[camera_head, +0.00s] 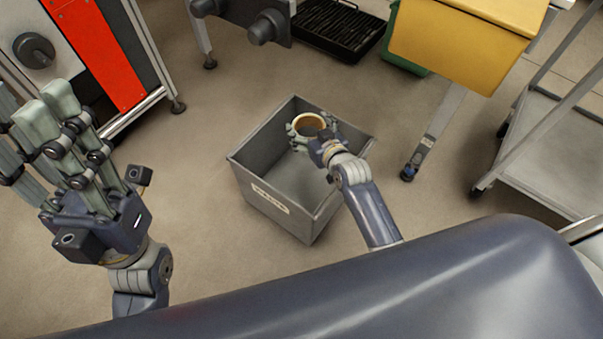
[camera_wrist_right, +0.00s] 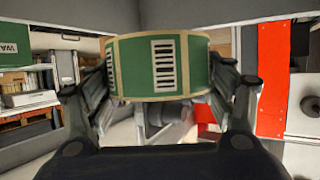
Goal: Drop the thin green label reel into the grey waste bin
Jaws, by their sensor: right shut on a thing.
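The green label reel (camera_wrist_right: 133,68), with tan edges and a white barcode label, is between the fingers of my right gripper (camera_wrist_right: 160,85) in the right wrist view. In the head view the reel (camera_head: 308,118) shows as a tan ring with a pale inside. My right gripper (camera_head: 310,140) is shut on it and holds it over the grey waste bin (camera_head: 258,190). The bin stands open on the floor with a white label on its front. My left gripper (camera_head: 80,150) is at the left of the head view, its fingers pointing up, spread and empty.
A red and grey machine (camera_head: 105,55) stands at the upper left. A yellow bin (camera_head: 465,40) on a wheeled stand is at the upper right, with a grey trolley (camera_head: 545,140) beside it. A black tray (camera_head: 338,28) lies behind the waste bin. Floor around the bin is clear.

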